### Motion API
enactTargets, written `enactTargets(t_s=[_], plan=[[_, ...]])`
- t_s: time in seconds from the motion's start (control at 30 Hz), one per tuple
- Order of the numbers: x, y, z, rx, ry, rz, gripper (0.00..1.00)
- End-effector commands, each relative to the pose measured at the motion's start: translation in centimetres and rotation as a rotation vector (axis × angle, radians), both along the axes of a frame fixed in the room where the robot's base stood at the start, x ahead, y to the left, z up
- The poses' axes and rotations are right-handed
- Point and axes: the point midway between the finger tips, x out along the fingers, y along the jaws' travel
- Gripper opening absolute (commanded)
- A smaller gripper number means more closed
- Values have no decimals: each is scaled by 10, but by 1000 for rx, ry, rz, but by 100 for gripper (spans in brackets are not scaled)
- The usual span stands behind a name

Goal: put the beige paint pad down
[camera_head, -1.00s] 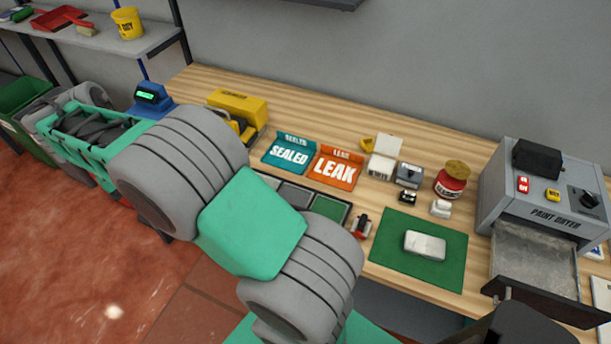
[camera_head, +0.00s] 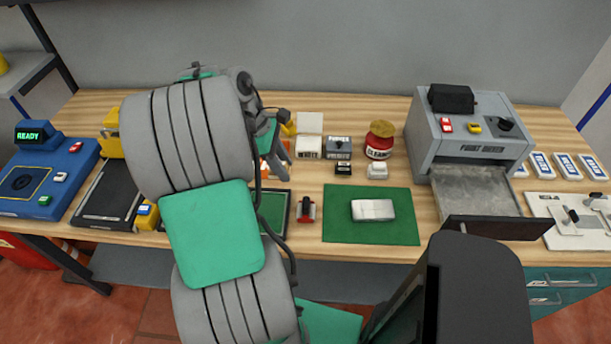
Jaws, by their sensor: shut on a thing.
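My gripper (camera_head: 277,152) hangs over the table, left of the white box, partly behind my own arm. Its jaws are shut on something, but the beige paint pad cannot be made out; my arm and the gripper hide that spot. Just below the gripper lies a dark tray with a green compartment (camera_head: 273,212), mostly covered by my arm. An orange LEAK sign (camera_head: 263,168) shows only as a sliver behind the gripper.
A green mat (camera_head: 345,230) holds a white block (camera_head: 373,210). A red stamp-like tool (camera_head: 306,209) stands left of it. Small boxes and a red jar (camera_head: 379,141) stand behind. The grey paint dryer (camera_head: 460,140) has its drawer out at the right. A blue READY device (camera_head: 50,175) stands left.

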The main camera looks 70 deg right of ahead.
Motion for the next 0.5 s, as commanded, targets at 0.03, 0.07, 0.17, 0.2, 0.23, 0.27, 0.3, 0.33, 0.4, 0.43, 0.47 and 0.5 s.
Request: enactTargets(t_s=[0.03,0.07,0.17,0.2,0.23,0.27,0.3,0.33,0.4,0.43,0.47,0.5], plan=[[-23,-6,-6,-1,-1,-1,0],[-34,-8,-8,0,-1,4,0],[-59,-13,-12,0,-1,21,0],[-65,-15,-13,-1,-1,24,0],[-67,-17,-14,0,-1,27,0],[-67,-20,-15,2,-1,29,0],[-67,-25,-18,4,0,31,0],[-66,-32,-20,4,0,31,0],[-63,-50,-28,4,1,29,0],[-61,-58,-32,4,1,29,0],[-60,-67,-35,4,1,29,0],[-58,-78,-41,6,0,29,0]])
